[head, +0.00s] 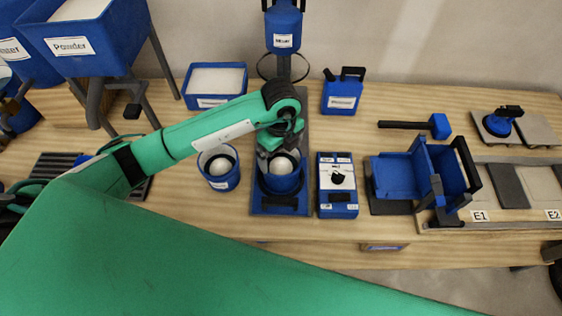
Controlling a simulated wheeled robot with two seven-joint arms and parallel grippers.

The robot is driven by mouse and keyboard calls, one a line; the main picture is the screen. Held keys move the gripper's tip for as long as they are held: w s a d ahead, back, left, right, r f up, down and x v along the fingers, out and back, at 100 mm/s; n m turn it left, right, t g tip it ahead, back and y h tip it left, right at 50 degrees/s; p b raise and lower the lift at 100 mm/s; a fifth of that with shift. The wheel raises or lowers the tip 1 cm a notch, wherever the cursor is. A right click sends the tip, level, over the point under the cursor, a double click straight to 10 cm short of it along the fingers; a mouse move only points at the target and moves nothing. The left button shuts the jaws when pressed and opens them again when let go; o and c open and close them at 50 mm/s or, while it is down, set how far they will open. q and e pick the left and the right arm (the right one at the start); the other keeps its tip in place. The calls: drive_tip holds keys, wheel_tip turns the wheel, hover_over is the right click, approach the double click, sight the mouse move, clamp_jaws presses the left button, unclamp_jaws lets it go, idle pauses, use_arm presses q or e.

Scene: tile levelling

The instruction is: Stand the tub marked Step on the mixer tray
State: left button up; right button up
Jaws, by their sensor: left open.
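A blue tub (281,181) with pale contents stands upright on the mixer tray (281,206), below the mixer head; its label cannot be made out. My left gripper (279,149) is open at the far rim of this tub, and its fingers partly hide the rim. Whether they touch it cannot be told. A second blue tub (219,178) with pale contents and a white label, too small to read surely, stands on the table left of the tray. My right gripper is not in view.
The mixer head (283,32) rises behind the tray. A control box (338,186) stands close to its right. A blue bin of white material (214,82) and a blue can (342,94) are behind. A Powder hopper (80,40) is at left. A mallet (416,126) lies at right.

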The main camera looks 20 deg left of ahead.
use_arm(q)
wheel_tip(320, 180, up, 5)
drive_tip(key=shift+f, duration=0.2)
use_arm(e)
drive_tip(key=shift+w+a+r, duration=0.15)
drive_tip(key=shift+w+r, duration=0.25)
